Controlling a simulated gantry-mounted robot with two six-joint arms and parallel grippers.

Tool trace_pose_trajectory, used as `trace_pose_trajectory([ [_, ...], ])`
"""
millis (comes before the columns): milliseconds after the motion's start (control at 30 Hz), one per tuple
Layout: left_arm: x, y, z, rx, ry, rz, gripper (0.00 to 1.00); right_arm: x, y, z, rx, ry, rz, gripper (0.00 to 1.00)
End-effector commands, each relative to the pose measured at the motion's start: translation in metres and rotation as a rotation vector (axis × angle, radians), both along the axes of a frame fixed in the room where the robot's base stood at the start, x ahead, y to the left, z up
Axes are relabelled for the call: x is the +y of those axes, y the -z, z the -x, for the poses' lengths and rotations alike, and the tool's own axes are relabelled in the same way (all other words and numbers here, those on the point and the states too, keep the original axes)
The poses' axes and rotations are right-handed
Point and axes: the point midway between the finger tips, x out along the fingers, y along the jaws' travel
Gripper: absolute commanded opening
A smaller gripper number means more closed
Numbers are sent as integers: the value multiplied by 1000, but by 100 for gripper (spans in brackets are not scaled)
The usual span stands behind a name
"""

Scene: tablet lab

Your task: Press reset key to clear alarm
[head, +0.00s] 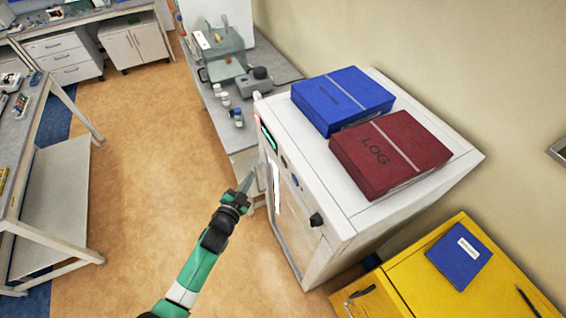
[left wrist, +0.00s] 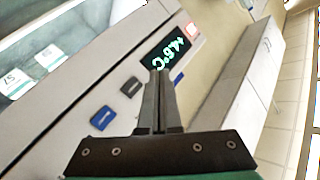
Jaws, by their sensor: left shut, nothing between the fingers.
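The white cabinet (head: 340,215) stands right of centre in the head view, its front panel facing left. A further blue patch (left wrist: 179,80) shows partly behind the fingers. I cannot read which key is reset. My left gripper (head: 248,177) is shut and empty in front of the panel; its fingertips (left wrist: 160,74) overlap the display's lower edge in the wrist view. Contact cannot be told. My right gripper is out of view.
A blue binder (head: 342,98) and a red LOG binder (head: 390,152) lie on the cabinet top. A black knob (head: 316,219) juts from its front. A yellow cabinet (head: 480,280) stands at lower right, a grey bench (head: 282,68) behind. Open floor (head: 130,200) lies left.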

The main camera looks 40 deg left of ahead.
Motion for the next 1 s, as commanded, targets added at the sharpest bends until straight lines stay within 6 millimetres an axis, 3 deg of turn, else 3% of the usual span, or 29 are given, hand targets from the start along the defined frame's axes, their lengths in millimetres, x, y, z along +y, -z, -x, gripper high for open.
trace_pose_trajectory([
  [533, -28, 5, -63, -4, 2, -1, 0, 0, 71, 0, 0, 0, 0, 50],
  [733, -34, 2, -77, -2, 2, -1, 0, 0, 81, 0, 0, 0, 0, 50],
  [1000, -35, 0, -79, -1, 0, -1, 0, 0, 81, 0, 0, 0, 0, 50],
])
